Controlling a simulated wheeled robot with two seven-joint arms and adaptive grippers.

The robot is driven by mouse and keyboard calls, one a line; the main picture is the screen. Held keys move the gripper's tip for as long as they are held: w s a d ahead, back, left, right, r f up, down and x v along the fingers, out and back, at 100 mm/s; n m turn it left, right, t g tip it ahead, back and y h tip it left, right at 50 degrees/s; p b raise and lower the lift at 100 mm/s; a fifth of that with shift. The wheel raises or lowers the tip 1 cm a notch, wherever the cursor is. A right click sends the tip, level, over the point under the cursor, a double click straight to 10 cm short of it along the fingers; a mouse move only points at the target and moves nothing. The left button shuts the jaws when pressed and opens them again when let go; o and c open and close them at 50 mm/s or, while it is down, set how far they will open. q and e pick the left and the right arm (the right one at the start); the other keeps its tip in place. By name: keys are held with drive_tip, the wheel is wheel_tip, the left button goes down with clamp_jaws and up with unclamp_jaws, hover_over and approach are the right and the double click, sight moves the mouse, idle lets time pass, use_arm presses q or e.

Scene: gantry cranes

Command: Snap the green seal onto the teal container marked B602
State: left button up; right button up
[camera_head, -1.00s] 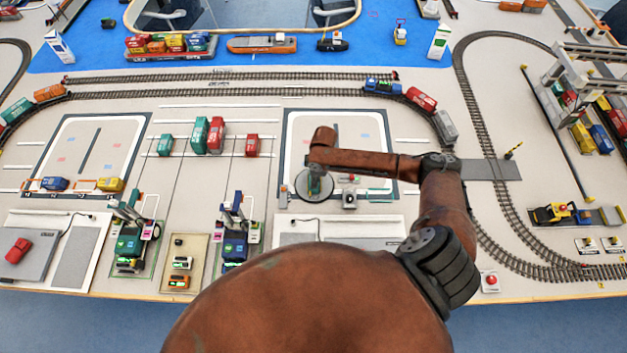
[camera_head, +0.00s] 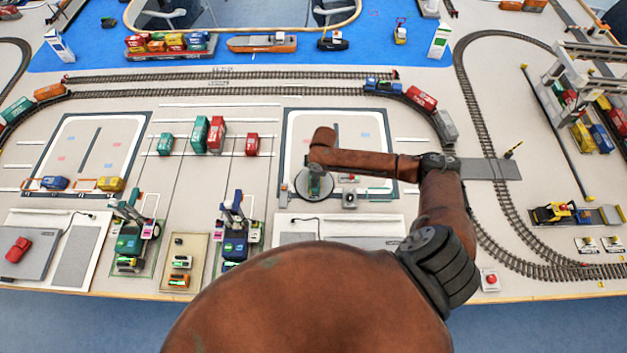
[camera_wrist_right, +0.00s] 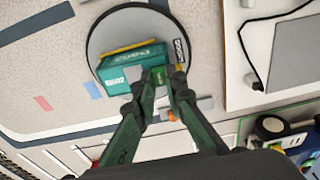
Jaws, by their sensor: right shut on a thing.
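A teal container (camera_wrist_right: 128,66) lies on a round grey turntable (camera_wrist_right: 100,32) in the right wrist view. Its white lettering and the dark tag at its right end are too small to read surely. My right gripper (camera_wrist_right: 159,86) is at the container's near right corner, shut on a small green piece (camera_wrist_right: 158,75) that looks like the seal. I cannot tell whether the piece touches the container. In the head view the right gripper (camera_head: 316,184) is over the turntable (camera_head: 303,194) and hides most of the container. My left gripper is not in view.
A small grey device (camera_head: 349,199) stands right of the turntable. Teal containers (camera_head: 200,134) and red containers (camera_head: 216,135) stand on marked lanes to the left. A beige tray (camera_head: 193,245) holds small orange and green items. Railway track (camera_head: 478,150) curves along the right.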

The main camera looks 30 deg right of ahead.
drive_tip(key=o, duration=0.8)
drive_tip(key=shift+o, duration=0.7)
drive_tip(key=o, duration=0.4)
drive_tip(key=shift+r, duration=0.15)
drive_tip(key=shift+r+p, duration=3.35)
drive_tip(key=shift+p, duration=0.5)
